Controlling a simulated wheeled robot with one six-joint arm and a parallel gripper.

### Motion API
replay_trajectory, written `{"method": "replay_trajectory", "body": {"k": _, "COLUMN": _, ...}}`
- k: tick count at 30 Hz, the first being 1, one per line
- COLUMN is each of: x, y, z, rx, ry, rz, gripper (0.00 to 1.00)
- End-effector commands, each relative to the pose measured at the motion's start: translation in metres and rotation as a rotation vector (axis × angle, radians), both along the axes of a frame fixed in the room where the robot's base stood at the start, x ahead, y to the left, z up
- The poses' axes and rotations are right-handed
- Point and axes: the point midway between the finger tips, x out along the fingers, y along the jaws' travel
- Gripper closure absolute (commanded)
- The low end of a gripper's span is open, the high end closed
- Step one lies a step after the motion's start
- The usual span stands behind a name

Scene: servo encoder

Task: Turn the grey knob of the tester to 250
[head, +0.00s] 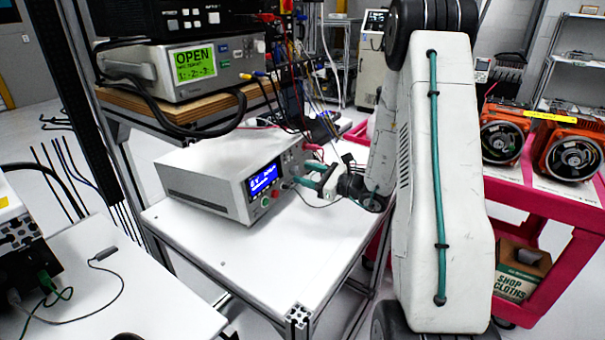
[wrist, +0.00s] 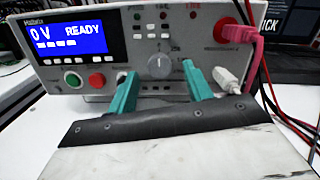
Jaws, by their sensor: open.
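The tester (head: 210,178) is a white box on a white table, with a lit blue screen (wrist: 70,40) that reads "0 V READY" in the wrist view. Its grey knob (wrist: 160,66) sits in the middle of the front panel, with a pale pointer mark that looks roughly upright. The scale figures around it are too small to read. My gripper (wrist: 163,95) is open, with teal fingers on the left and right below the knob, apart from it. In the head view my gripper (head: 312,176) is at the tester's front, and the knob is hidden there.
A red button (wrist: 97,81) and a green button (wrist: 73,80) sit left of the knob. A pink plug and cable (wrist: 240,35) and a white plug (wrist: 232,75) are at the right. The white table (head: 240,255) is clear in front of the tester.

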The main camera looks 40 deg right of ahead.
Motion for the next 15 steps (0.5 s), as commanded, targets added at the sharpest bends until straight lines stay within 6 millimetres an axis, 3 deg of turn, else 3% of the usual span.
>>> {"method": "replay_trajectory", "body": {"k": 5, "x": 0.014, "y": 0.007, "z": 0.0, "rx": 0.0, "ry": 0.0, "rz": 0.002, "gripper": 0.5}}
{"method": "replay_trajectory", "body": {"k": 13, "x": 0.016, "y": 0.008, "z": 0.0, "rx": 0.0, "ry": 0.0, "rz": 0.002, "gripper": 0.5}}
{"method": "replay_trajectory", "body": {"k": 14, "x": 0.016, "y": 0.008, "z": 0.0, "rx": 0.0, "ry": 0.0, "rz": 0.002, "gripper": 0.52}}
{"method": "replay_trajectory", "body": {"k": 15, "x": 0.016, "y": 0.008, "z": 0.0, "rx": 0.0, "ry": 0.0, "rz": 0.002, "gripper": 0.64}}
